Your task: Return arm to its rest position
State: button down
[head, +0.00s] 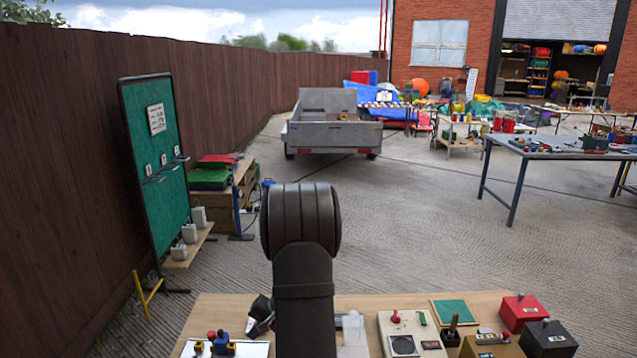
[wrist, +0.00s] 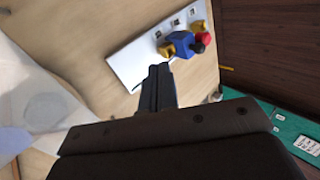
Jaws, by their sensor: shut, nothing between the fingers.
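My gripper (wrist: 160,72) shows in the wrist view with its dark fingers closed together and nothing between them. The fingertips appear over the near edge of a white board (wrist: 133,70) on the wooden table. I cannot tell how high they are above it. In the head view, part of my gripper (head: 260,316) shows to the left of my dark arm link. The link rises in the middle and hides part of the table (head: 208,311).
A blue, yellow and red piece (wrist: 184,44) sits on the white board. Right of my arm are a control panel (head: 398,322), a green pad (head: 455,312), a red box (head: 521,312) and a dark box (head: 548,339). A green board (head: 158,185) stands left, by the fence.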

jog(key=shift+w+d+r+t+y, duration=0.1)
jog(key=shift+w+r+t+y, duration=0.2)
jog(key=shift+r+y, duration=0.25)
jog(key=shift+w+r+t+y, duration=0.25)
jog(key=shift+r+t+y, duration=0.05)
jog(key=shift+y, duration=0.45)
jog(key=shift+d+f+g+h, duration=0.1)
jog(key=shift+f+g+h, duration=0.3)
jog(key=shift+h, duration=1.1)
jog(key=shift+d+f+g+h, duration=0.1)
jog(key=shift+f+h, duration=0.6)
jog(key=shift+h, duration=0.8)
jog(key=shift+s, duration=0.1)
